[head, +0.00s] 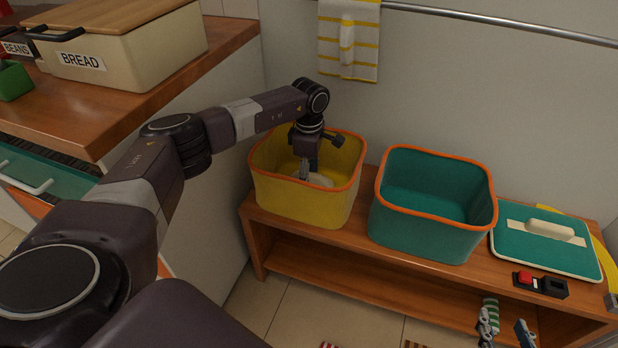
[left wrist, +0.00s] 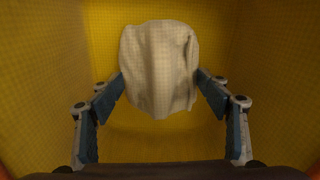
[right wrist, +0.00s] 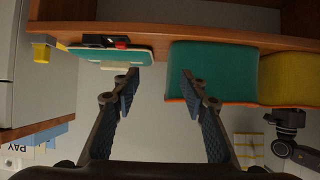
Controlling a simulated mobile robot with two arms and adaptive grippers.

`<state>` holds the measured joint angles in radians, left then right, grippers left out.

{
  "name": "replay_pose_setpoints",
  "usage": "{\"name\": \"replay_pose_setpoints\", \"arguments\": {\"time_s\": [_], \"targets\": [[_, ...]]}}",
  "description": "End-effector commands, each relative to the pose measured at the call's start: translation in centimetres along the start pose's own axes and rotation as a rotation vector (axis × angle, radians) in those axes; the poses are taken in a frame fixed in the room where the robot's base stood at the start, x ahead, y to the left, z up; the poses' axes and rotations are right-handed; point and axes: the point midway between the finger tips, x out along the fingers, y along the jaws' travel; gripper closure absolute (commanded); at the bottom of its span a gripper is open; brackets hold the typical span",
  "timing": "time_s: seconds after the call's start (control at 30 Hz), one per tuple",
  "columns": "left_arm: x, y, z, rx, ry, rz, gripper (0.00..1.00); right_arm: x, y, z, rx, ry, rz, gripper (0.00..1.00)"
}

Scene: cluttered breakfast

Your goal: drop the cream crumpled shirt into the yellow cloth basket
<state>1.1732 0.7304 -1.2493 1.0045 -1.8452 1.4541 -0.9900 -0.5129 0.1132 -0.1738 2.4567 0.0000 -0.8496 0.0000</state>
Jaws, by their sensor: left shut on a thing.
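The yellow cloth basket (head: 300,204) with an orange rim stands on the wooden bench, left of the teal basket. My left arm reaches over its rim, and my left gripper (head: 307,172) is down inside it. The cream crumpled shirt (left wrist: 160,70) is between the left fingers in the left wrist view, with yellow walls all around; the left gripper is shut on it. A bit of the shirt (head: 320,180) shows in the head view; the basket's front wall hides the rest. My right gripper (head: 505,336) is at the bottom right, its fingers apart and empty in the right wrist view (right wrist: 158,80).
A teal basket (head: 415,230) with an orange rim stands close to the right. Beyond it lie a teal board (head: 515,255) and a small black box with a red button (head: 524,278). A striped towel (head: 348,50) hangs behind from a rail. A bread box (head: 120,60) is on the left counter.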

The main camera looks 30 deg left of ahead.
Motion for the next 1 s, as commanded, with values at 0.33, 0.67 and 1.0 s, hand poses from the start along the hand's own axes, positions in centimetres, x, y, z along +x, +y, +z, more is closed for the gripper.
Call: {"name": "replay_pose_setpoints", "arguments": {"time_s": [0.33, 0.67, 1.0], "targets": [[0.3, 0.0, 0.0, 0.0, 0.0, 0.0, 0.56, 0.2, -0.1, -0.9, -0.001, 0.039, -0.002, 0.6], [0.6, 0.0, 0.0, 0.0, 0.0, 0.0, 0.56, 0.3, -0.2, -1.9, -0.002, 0.077, -0.004, 0.6], [0.8, 0.0, 0.0, 0.0, 0.0, 0.0, 0.27, 0.3, -0.3, -2.7, -0.002, 0.112, -0.006, 0.6]]}}
